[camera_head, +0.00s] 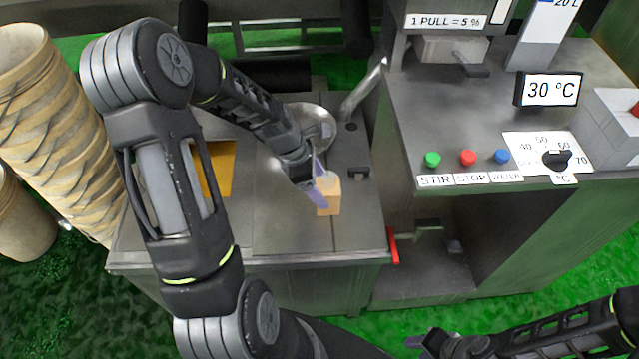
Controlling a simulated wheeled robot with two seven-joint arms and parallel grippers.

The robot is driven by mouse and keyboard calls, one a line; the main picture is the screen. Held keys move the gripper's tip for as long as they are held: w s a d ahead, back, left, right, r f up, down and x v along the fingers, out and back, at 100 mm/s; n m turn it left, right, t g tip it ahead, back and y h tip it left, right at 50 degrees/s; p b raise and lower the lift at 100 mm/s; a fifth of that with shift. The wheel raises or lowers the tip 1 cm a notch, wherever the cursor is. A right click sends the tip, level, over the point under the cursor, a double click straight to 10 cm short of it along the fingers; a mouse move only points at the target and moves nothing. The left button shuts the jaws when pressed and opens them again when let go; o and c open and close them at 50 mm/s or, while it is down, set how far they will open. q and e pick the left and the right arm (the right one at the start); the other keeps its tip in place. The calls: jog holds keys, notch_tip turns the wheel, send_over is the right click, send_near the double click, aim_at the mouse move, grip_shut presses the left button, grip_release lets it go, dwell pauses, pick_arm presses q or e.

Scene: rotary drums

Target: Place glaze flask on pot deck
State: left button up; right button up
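A small orange-tan vessel (329,200), which looks like the glaze flask, stands on the steel counter (290,232) near its right side. My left gripper (320,182) is at the flask, its bluish fingers apart and reaching down beside it. One finger covers part of the flask's left side, and I cannot tell whether they press on it. My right gripper (418,343) is low at the bottom edge, away from the counter and over the green floor. Its opening is unclear. No surface is clearly marked as the pot deck.
A round metal dish (312,121) and a yellow panel (221,168) are on the counter, partly behind my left arm. Stacked tan buckets (50,120) stand at the left. A machine with buttons (467,157) and a "30 °C" display (548,90) stands right, with a red handle (393,246) nearby.

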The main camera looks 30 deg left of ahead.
pick_arm(q)
jog(key=shift+o, duration=0.2)
jog(key=shift+r, duration=0.1)
jog(key=v, duration=1.2)
jog(key=shift+s, duration=0.1)
dwell(0.6)
